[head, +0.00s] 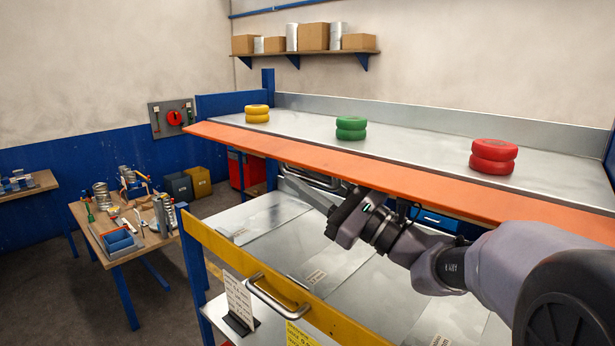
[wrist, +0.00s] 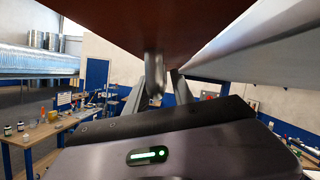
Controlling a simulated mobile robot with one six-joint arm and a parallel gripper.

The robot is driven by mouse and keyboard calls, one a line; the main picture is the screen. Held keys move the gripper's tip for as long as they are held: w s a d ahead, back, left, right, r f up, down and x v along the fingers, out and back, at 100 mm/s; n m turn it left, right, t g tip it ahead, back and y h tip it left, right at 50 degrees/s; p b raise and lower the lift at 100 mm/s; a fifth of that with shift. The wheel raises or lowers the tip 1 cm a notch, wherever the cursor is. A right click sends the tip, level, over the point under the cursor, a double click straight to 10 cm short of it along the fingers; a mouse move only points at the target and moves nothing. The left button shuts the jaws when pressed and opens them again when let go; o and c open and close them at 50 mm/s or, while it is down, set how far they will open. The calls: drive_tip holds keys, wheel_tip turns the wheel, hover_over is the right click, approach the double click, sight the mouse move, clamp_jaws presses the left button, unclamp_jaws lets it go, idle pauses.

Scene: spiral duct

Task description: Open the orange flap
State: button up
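The orange flap (head: 400,178) is a long panel along the front edge of the upper metal shelf, lying sloped and closed against it. Its dark underside (wrist: 150,22) fills the top of the wrist view. A silver handle (wrist: 154,75) hangs below that underside and shows near the flap's left part in the head view. My gripper (head: 303,183) is just under the flap at this handle. In the wrist view its fingers (wrist: 156,95) stand apart with the handle between them. A gap seems to show on both sides; contact is hard to tell.
Stacked yellow (head: 257,114), green (head: 351,128) and red rings (head: 493,156) stand on the upper shelf (head: 420,142). Below, a yellow front rail (head: 225,248) has a handle (head: 278,300) and a sign beside it. A cluttered workbench (head: 125,235) stands left; floor between is free.

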clamp_jaws()
drive_tip(key=shift+s+a+r+m+t+h+p, duration=0.15)
drive_tip(key=shift+r+m+t+h+p, duration=0.25)
drive_tip(key=shift+m+p, duration=0.6)
drive_tip(key=shift+s+a+r+m+t, duration=0.15)
drive_tip(key=shift+m+t, duration=0.25)
drive_tip(key=shift+m, duration=0.5)
drive_tip(key=shift+o, duration=1.3)
unclamp_jaws()
